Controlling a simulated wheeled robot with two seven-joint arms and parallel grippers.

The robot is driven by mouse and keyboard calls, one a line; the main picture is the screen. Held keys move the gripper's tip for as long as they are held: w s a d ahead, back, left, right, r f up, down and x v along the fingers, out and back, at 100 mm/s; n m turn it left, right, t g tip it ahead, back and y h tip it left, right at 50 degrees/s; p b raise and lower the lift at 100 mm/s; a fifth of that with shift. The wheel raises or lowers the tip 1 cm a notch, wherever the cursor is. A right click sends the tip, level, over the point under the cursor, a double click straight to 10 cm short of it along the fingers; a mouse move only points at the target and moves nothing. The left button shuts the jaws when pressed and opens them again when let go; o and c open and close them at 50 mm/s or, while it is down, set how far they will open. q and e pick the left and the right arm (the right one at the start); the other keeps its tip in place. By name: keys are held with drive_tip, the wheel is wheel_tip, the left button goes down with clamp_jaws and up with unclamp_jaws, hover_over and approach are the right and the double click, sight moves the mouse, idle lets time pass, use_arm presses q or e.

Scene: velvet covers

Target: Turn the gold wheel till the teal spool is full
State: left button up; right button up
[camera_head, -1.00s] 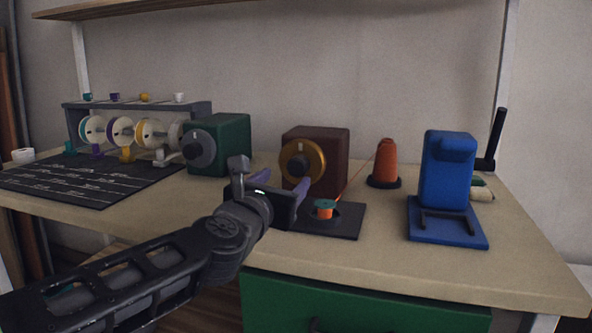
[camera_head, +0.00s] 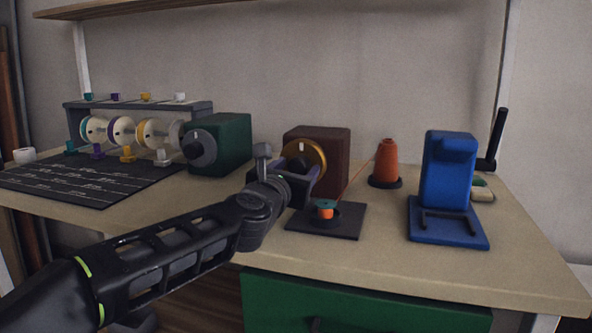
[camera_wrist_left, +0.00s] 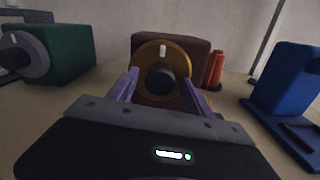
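The gold wheel (camera_head: 319,153) with its dark central knob is on the front of a brown box (camera_head: 335,150). A white mark shows near its top in the left wrist view (camera_wrist_left: 179,54). The teal spool (camera_head: 326,203) stands upright on a dark plate (camera_head: 345,228), with orange thread around its middle below the teal top. My left gripper (camera_head: 299,170) is in front of the wheel and hides its lower part. In the left wrist view its two purple fingers (camera_wrist_left: 157,80) are apart, one on each side of the knob, with gaps visible. My right gripper is not in view.
An orange thread cone (camera_head: 385,163) stands behind the spool, with thread running towards it. A blue stand (camera_head: 446,180) is at the right. A green box with a grey dial (camera_head: 222,143), a rack of reels (camera_head: 140,108) and a black mat (camera_head: 75,182) are at the left.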

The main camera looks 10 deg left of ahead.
use_arm(q)
clamp_jaws()
idle(0.4)
drive_tip(key=shift+m, duration=0.5)
